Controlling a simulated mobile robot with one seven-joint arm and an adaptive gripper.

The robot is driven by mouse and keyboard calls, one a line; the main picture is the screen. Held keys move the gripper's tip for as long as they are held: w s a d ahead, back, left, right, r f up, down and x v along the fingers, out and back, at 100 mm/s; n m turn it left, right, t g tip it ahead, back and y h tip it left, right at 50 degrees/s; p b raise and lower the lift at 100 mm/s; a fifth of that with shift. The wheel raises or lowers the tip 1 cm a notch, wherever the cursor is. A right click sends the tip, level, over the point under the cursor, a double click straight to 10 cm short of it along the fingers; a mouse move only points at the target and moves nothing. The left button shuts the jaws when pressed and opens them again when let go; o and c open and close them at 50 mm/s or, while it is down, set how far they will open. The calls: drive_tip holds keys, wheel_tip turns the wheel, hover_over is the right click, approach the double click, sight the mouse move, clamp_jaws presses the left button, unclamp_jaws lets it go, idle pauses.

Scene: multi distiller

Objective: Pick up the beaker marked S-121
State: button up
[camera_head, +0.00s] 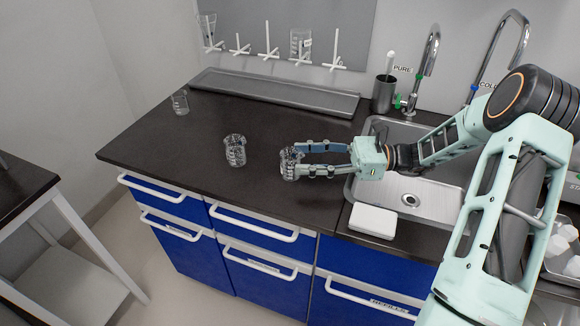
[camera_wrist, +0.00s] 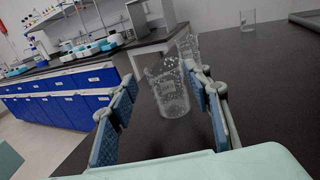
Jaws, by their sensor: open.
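A clear glass beaker (camera_head: 287,166) stands upright on the dark counter at the tips of my gripper (camera_head: 296,160). In the wrist view this beaker (camera_wrist: 168,92) shows between and just beyond my open fingers (camera_wrist: 160,86), nearer the right finger. Contact with a finger cannot be told. A second beaker (camera_head: 235,151) stands to the left on the counter; it shows partly hidden behind the first in the wrist view (camera_wrist: 187,47). A third beaker (camera_head: 180,103) stands at the far left back and shows at top right in the wrist view (camera_wrist: 248,20). No S-121 marking is legible.
A grey tray (camera_head: 275,94) lies along the back wall under a drying rack holding glassware (camera_head: 300,42). A sink (camera_head: 415,195), taps and a dark cup (camera_head: 384,94) are at right. A white box (camera_head: 373,221) lies near the front edge. The counter's front left is clear.

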sight(282, 156)
drive_tip(key=a, duration=0.3)
drive_tip(key=shift+a, duration=0.3)
drive_tip(key=a, duration=0.5)
drive_tip(key=shift+w+a+r+b, duration=0.1)
drive_tip(key=shift+w+b, duration=0.15)
drive_tip(key=shift+b, duration=0.1)
drive_tip(key=c, duration=1.2)
